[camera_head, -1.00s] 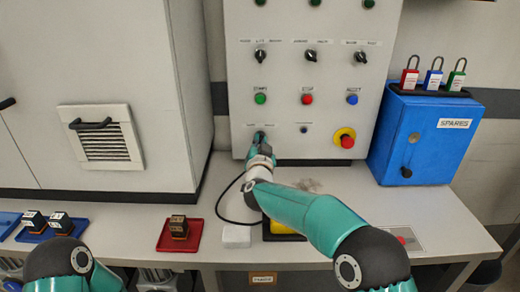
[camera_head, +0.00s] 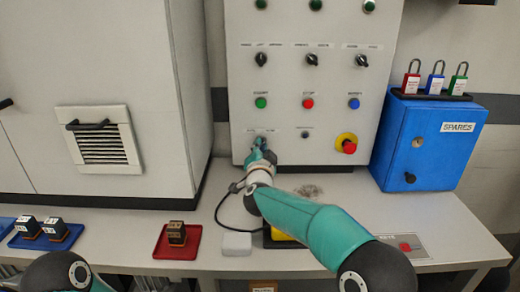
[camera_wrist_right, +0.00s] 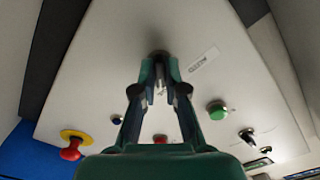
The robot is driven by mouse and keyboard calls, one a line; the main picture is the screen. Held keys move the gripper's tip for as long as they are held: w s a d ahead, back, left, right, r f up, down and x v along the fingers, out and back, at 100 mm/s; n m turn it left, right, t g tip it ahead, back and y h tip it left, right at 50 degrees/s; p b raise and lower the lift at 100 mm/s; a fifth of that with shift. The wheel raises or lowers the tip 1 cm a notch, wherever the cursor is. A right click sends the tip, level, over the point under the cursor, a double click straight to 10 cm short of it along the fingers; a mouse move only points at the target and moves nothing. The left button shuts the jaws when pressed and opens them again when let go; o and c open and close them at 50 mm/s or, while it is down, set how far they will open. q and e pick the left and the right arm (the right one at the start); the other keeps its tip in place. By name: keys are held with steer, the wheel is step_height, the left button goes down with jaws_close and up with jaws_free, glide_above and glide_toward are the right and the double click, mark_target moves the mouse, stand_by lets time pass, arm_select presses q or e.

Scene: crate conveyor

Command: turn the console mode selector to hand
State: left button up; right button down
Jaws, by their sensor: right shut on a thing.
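The console (camera_head: 290,75) is an upright pale panel with buttons and dark selectors. My right gripper (camera_head: 259,145) is at the panel's lower left, pointing into its face. In the right wrist view its two fingers (camera_wrist_right: 160,82) are shut on a dark selector knob (camera_wrist_right: 158,54) low on the panel. The fingers hide most of the knob, so its pointing direction cannot be told. A small label (camera_wrist_right: 204,60) beside it is too blurred to read. My left arm shows only at the lower left edge; its gripper is out of view.
A red emergency stop (camera_head: 347,144) on a yellow ring sits right of the gripper. Green, red and blue buttons (camera_head: 308,103) are above. A blue spares box (camera_head: 425,145) stands at the right. A red tray (camera_head: 176,251) and a white block (camera_head: 236,243) lie on the bench.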

steer(key=shift+f, duration=0.2)
steer(key=c, duration=1.3)
jaws_free()
steer(key=shift+o, duration=0.4)
steer(key=shift+r, duration=0.15)
steer(key=shift+s, duration=0.1)
steer(key=s, duration=1.1)
steer(key=shift+s, duration=0.4)
